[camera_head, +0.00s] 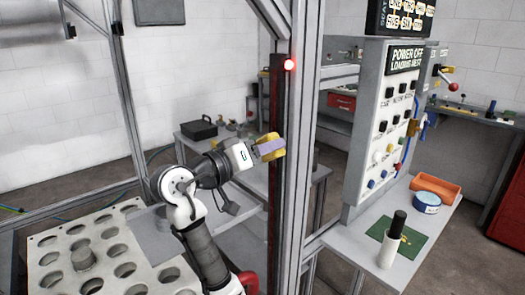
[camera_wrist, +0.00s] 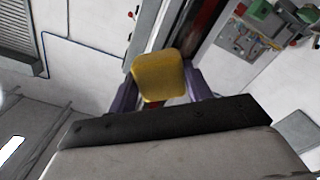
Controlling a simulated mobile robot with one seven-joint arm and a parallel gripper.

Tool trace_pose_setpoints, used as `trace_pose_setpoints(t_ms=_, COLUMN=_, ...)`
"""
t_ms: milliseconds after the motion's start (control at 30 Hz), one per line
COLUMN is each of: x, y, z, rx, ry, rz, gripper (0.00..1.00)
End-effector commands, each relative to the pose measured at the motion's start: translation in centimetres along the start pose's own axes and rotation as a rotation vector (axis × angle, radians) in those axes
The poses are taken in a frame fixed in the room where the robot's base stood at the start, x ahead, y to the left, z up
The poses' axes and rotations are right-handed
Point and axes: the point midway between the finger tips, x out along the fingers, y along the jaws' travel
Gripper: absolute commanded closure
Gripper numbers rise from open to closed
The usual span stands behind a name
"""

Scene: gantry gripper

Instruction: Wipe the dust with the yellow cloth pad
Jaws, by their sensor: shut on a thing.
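The yellow cloth pad (camera_wrist: 160,77) is between the two purple-grey fingers of my gripper (camera_wrist: 156,95) in the wrist view. My gripper (camera_head: 268,147) is shut on the pad, and a yellow part of the pad (camera_head: 273,155) shows around the fingers in the head view. The gripper is raised in front of a dark upright post (camera_head: 277,210) that has a lit red lamp (camera_head: 289,65) near its top. I cannot tell whether the pad touches the post. No dust can be made out in either view.
Grey metal frame posts (camera_head: 307,150) stand just right of my gripper. A plate with round holes (camera_head: 60,262) lies at lower left.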

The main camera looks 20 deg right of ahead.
Motion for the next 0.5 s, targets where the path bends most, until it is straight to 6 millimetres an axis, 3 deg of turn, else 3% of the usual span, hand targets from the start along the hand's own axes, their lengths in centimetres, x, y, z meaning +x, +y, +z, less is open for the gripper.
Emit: trace_pose_setpoints(t_ms=500, x=1.05, y=-0.01, z=0.03, rx=0.0, ry=0.0, rz=-0.001, gripper=0.69)
